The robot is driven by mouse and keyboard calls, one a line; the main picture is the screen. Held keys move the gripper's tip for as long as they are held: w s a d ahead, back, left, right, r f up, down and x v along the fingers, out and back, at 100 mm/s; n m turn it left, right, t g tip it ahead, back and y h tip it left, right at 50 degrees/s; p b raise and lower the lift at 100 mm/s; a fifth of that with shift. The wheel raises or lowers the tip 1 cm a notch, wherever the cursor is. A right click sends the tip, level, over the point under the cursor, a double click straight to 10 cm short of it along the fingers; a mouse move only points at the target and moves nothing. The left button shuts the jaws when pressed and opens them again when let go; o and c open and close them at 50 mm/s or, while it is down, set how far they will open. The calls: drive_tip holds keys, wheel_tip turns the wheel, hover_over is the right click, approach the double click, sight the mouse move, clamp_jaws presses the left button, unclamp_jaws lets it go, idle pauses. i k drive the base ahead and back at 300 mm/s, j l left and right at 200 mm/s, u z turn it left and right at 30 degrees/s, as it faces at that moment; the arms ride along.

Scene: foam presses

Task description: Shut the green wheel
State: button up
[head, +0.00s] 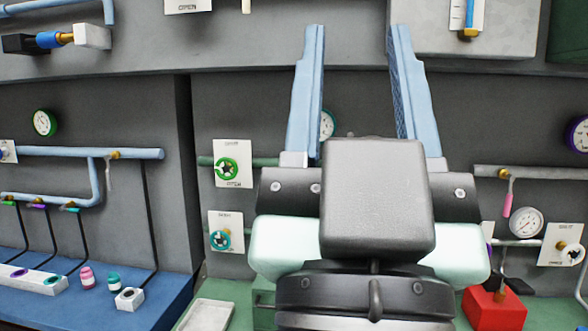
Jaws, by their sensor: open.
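The label's writing is too small to read surely.
A teal wheel (220,240) on its own plate is just below the green wheel. A gauge (327,125) is partly hidden behind my left finger. A blue bench (100,310) with small bottles is at left. A red block (494,309) and a white gauge (526,222) are at right.

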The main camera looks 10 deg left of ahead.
sight(226, 168)
drive_tip(key=i+j, duration=0.15)
drive_tip(key=j, duration=0.15)
drive_tip(key=i+j, duration=0.1)
drive_tip(key=j, duration=0.25)
drive_tip(key=i+j, duration=0.15)
drive_tip(key=j, duration=0.15)
drive_tip(key=i+j, duration=0.1)
drive_tip(key=j, duration=0.2)
drive_tip(key=i+j, duration=0.25)
drive_tip(key=j, duration=0.15)
drive_tip(key=i+j, duration=0.3)
drive_tip(key=j, duration=0.15)
drive_tip(key=i+j+z, duration=0.1)
drive_tip(key=i+j, duration=0.15)
drive_tip(key=j, duration=0.15)
drive_tip(key=i+j, duration=0.25)
drive_tip(key=j, duration=0.2)
drive_tip(key=i+j, duration=0.3)
drive_tip(key=j, duration=0.15)
